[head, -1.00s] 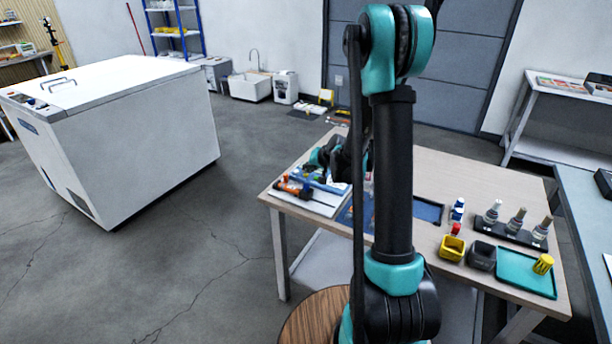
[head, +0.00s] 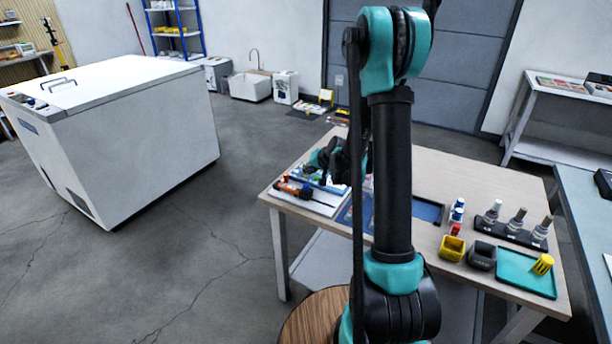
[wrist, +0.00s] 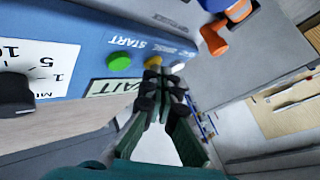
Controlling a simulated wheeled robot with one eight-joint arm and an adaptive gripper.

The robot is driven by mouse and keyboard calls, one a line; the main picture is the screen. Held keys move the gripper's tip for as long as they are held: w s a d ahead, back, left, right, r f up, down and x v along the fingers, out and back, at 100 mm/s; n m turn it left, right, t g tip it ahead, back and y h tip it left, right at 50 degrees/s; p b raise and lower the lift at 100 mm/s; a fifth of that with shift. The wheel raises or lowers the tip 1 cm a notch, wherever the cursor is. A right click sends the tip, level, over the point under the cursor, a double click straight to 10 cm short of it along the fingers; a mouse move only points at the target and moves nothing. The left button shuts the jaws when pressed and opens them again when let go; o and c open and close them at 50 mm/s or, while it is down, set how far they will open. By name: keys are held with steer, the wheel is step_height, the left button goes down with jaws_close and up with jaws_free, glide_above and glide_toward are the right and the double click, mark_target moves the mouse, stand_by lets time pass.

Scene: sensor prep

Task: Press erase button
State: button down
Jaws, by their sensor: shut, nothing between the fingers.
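A blue device panel (wrist: 90,35) fills the upper left of the wrist view. It has a green button (wrist: 119,61) near the word START, a yellow button (wrist: 152,62), and a pale button (wrist: 178,67) partly behind the fingertips. A small pale display (wrist: 115,87) reads what looks like WAIT. The small label above the yellow and pale buttons is too blurred to read. My gripper (wrist: 165,82) is shut and empty, its tips close to the yellow and pale buttons. I cannot tell whether they touch. In the head view my arm hides most of the device.
An orange-and-blue tool (wrist: 215,38) lies close beside the panel. On the table (head: 470,185) stand a yellow bin (head: 452,248), a dark bin (head: 482,256), a teal tray (head: 515,280) and a rack of grey-topped bottles (head: 515,232). A white chest (head: 120,120) stands left on open floor.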

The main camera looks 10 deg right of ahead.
mark_target(308, 176)
steer(key=shift+r, duration=0.8)
steer(key=shift+r, duration=2.5)
steer(key=shift+s, duration=0.1)
steer(key=s+d+f+n+g+h, duration=0.1)
steer(key=s+d, duration=0.1)
steer(key=s, duration=1)
steer(key=s+d+f+n+g+h, duration=0.1)
steer(key=s+d+h, duration=0.1)
steer(key=s, duration=1)
steer(key=s+d+f+n+g+h, duration=0.1)
steer(key=s+d, duration=0.2)
steer(key=s, duration=0.9)
steer(key=shift+d+f+g+h, duration=0.3)
steer(key=shift+d+f+g, duration=0.1)
